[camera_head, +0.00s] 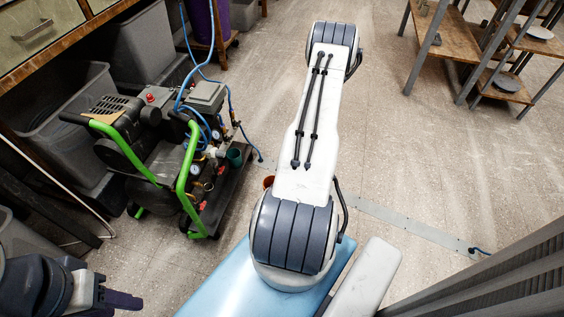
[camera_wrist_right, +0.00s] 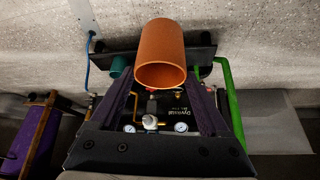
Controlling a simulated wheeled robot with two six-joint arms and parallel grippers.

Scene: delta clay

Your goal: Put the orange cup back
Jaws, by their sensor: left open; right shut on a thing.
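The orange cup (camera_wrist_right: 162,48) is between the two fingers of my right gripper (camera_wrist_right: 163,90) in the right wrist view, and the gripper is shut on it. Its open rim faces the wrist camera. In the head view only a small part of the orange cup (camera_head: 268,182) shows beside my right arm, which hides the rest of it and the right gripper. My left gripper (camera_head: 122,300) is open and empty at the lower left of the head view.
A green-handled compressor (camera_head: 165,150) stands left of my right arm, with a teal cup (camera_head: 235,157) at its right side. Blue hoses (camera_head: 225,92) run over it. Grey bins (camera_head: 62,105) stand at left, shelves (camera_head: 445,45) at upper right. Floor (camera_head: 450,150) at right is clear.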

